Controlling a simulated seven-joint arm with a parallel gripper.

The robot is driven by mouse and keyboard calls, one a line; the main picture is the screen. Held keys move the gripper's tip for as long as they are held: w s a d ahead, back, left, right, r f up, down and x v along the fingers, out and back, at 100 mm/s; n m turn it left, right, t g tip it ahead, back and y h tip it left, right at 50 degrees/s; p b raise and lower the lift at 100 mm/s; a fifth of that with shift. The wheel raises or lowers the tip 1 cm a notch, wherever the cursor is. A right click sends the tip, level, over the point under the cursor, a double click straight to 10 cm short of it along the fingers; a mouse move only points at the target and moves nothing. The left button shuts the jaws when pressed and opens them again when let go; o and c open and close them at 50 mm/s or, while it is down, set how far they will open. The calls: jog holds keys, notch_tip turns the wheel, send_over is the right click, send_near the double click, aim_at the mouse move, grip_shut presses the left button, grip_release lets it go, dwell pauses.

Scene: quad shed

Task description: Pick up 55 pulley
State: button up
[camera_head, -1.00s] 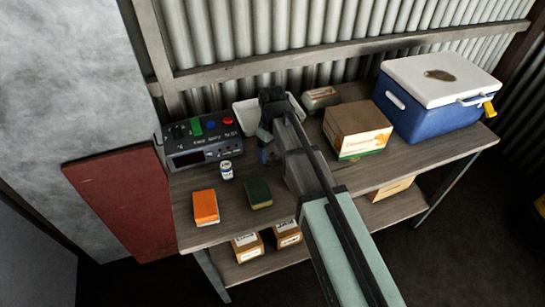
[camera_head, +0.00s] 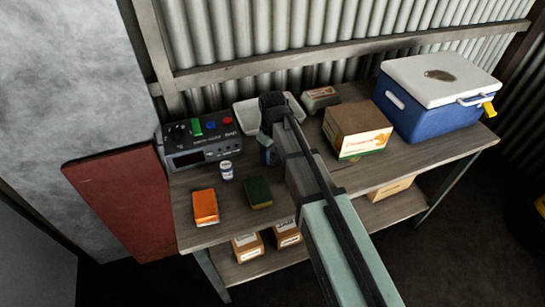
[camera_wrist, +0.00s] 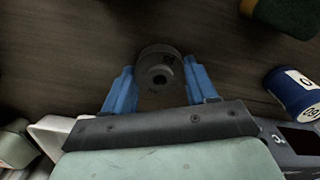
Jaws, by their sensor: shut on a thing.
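The pulley (camera_wrist: 160,68) is a dark grey round disc with a hole at its middle and faint markings on its face. In the wrist view it sits between the two blue fingers of my gripper (camera_wrist: 162,84), which is shut on it. Dark wood grain of the bench top shows behind it; its height above the wood is hard to tell. In the head view my gripper (camera_head: 266,152) is over the bench near the white tray, and my arm hides the pulley.
Left of my gripper are a blue-and-white jar (camera_head: 226,171), a dark green sponge (camera_head: 258,192), an orange box (camera_head: 205,207) and a grey control box (camera_head: 203,141). A white tray (camera_head: 246,115) is behind. A cardboard box (camera_head: 357,130) and a blue cooler (camera_head: 420,108) stand right.

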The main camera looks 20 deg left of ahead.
jog(key=shift+c, duration=0.8)
